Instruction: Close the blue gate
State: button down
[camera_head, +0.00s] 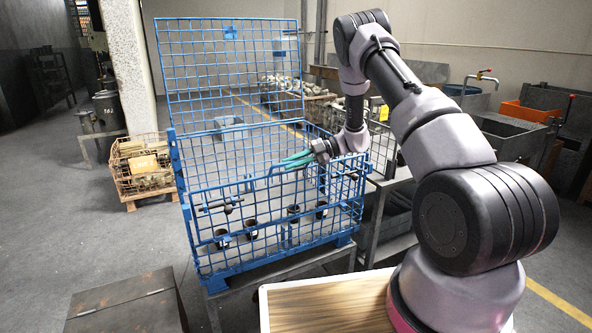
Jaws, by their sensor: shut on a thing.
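The blue gate (228,72) is a wire mesh panel standing upright at the back of a blue mesh cage (190,226). The cage rests on a metal stand. My gripper (284,163) has greenish fingers and is shut at the cage's upper front rim, in front of the upright panel. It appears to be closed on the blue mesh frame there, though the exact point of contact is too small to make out. Several dark cups (250,228) stand inside the cage.
A brown box (125,303) stands at the lower left. A low crate (140,170) sits beside a pillar. Metal bins (515,135) stand at the right.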

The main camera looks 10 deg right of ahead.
jog(key=shift+w+a, duration=0.15)
jog(key=shift+w, duration=0.35)
jog(key=shift+r, duration=0.1)
jog(key=c, duration=0.9)
grip_release()
jog(key=shift+w, duration=0.15)
jog(key=v, duration=1)
jog(key=shift+d, duration=0.35)
